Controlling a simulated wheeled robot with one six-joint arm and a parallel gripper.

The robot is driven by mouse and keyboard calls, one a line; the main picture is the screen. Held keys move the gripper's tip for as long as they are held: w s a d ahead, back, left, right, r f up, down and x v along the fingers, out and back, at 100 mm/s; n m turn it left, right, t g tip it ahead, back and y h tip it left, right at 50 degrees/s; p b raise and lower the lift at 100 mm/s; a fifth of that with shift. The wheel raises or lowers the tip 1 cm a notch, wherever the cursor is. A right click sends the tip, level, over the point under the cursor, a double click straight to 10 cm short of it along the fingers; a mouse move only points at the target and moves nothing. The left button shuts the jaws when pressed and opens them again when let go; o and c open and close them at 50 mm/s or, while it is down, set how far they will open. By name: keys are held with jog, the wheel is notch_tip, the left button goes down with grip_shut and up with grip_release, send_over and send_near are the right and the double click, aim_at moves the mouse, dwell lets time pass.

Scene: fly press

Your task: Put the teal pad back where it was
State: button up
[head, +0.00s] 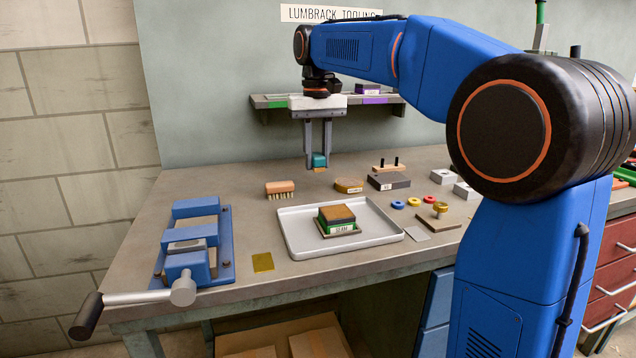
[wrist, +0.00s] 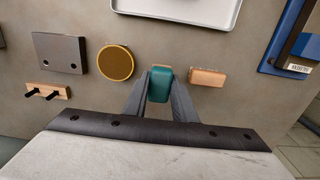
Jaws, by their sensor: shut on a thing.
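The teal pad (head: 319,159) is between the fingers of my gripper (head: 318,164), which is shut on it. The gripper points down in front of the wall shelf (head: 262,104), over the back of the bench. A thin tan edge shows at the pad's lower end. In the wrist view the teal pad (wrist: 160,86) sits between the two grey fingers (wrist: 160,92). The pad looks clear of the bench top. The shelf carries a green label (head: 277,103) at left and a purple label (head: 375,100) at right; my gripper hides its middle.
A white tray (head: 290,222) holds a stacked block (head: 337,218). A blue vise-like fixture (head: 196,237) with a lever is at left.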

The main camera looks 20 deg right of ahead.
aim_at(317, 193)
jog(key=shift+f, duration=3.1)
jog(key=o, duration=1)
jog(key=shift+f, duration=0.15)
notch_tip(317, 193, up, 12)
jog(key=shift+r, duration=0.2)
